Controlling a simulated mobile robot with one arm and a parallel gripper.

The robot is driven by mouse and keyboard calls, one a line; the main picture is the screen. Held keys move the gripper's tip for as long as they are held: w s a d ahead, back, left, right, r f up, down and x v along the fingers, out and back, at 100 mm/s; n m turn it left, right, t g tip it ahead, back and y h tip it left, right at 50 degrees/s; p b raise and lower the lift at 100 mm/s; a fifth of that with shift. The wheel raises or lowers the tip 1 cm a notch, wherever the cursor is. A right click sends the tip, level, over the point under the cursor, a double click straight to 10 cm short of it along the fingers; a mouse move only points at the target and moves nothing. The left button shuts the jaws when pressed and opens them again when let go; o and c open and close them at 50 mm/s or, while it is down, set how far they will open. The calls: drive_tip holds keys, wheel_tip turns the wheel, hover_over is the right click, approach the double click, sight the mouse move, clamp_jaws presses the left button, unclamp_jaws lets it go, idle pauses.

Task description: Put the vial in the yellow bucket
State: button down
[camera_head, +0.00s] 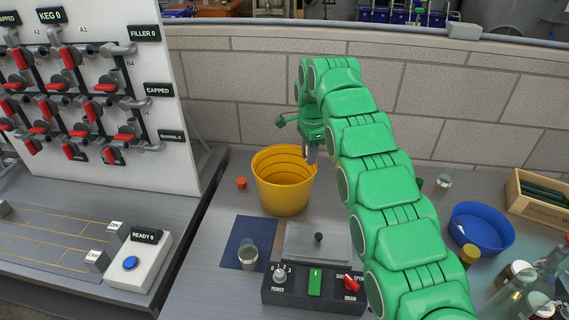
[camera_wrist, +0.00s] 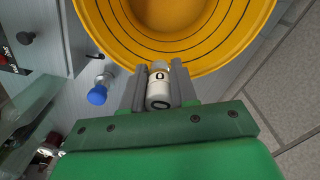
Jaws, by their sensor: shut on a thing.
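My gripper (camera_head: 311,150) is at the right rim of the yellow bucket (camera_head: 270,198), above the bench. In the wrist view my gripper (camera_wrist: 158,88) has its grey fingers closed on a small pale cylinder with black marks, which I take to be the vial (camera_wrist: 158,94). In the head view only a small grey-white part shows below my gripper, and I cannot tell finger from vial. The yellow bucket also fills the top of the wrist view (camera_wrist: 190,65). The vial overlaps its near rim there; its height above the rim is unclear. The visible bucket inside looks empty.
An orange cap (camera_head: 241,183) lies left of the bucket. A glass (camera_head: 248,258) stands on a dark blue mat (camera_head: 235,232). A control box (camera_head: 314,290) is in front. A blue bowl (camera_head: 482,228) is at right. A blue-topped item (camera_wrist: 97,94) stands near my gripper.

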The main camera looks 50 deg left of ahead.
drive_tip(key=shift+s+a+f, duration=0.45)
drive_tip(key=shift+s+f, duration=0.15)
drive_tip(key=shift+f, duration=2.1)
drive_tip(key=shift+s+a+f, duration=0.45)
drive_tip(key=shift+s+f, duration=0.15)
drive_tip(key=shift+f, duration=2.1)
drive_tip(key=shift+s+a+f, duration=0.45)
drive_tip(key=shift+s+f, duration=0.15)
drive_tip(key=shift+f, duration=2.1)
drive_tip(key=shift+f, duration=0.1)
drive_tip(key=c, duration=0.9)
unclamp_jaws()
wheel_tip(320, 180, up, 12)
drive_tip(key=shift+r, duration=0.1)
